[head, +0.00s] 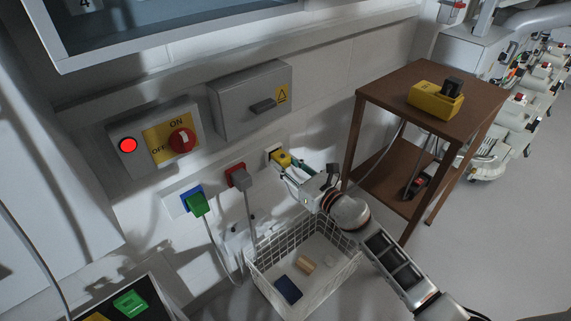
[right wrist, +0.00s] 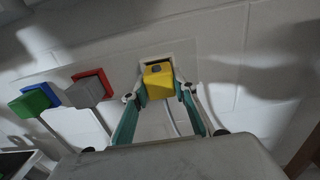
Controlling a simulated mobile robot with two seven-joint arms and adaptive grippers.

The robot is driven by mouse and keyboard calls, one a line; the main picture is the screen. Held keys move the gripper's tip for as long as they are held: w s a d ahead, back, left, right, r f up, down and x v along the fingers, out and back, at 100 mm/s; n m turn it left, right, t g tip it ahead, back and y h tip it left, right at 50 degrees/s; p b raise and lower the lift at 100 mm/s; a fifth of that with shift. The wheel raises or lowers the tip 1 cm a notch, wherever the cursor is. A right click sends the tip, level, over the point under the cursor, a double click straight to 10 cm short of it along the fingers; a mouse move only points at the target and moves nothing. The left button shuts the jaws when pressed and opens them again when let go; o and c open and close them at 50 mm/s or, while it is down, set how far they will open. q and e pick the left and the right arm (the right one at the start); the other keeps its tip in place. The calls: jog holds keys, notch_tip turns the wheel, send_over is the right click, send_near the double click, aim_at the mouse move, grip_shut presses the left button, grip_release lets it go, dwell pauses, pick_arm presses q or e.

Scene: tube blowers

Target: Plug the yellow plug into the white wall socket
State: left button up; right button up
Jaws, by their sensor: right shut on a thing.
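The yellow plug (head: 282,159) is at the white wall socket (head: 271,152), and my right gripper (head: 291,163) is shut on it. In the right wrist view the yellow plug (right wrist: 158,82) sits between the two green fingers of my right gripper (right wrist: 160,92), right in front of the white socket frame (right wrist: 183,50). A dark slot of the socket shows just above the plug. I cannot tell whether the plug is touching the socket or partly in it. My left gripper is not in view.
A green plug (head: 199,204) at a blue socket and a grey plug (head: 242,179) at a red socket are to the left. A white wire basket (head: 262,279) stands below. A brown table (head: 380,95) with a yellow box (head: 428,101) stands to the right.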

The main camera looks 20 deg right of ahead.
jog(key=shift+w+a, duration=0.15)
jog(key=shift+w, duration=0.25)
dwell(0.3)
jog(key=o, duration=1.3)
jog(key=shift+o, duration=0.2)
jog(key=v, duration=1.2)
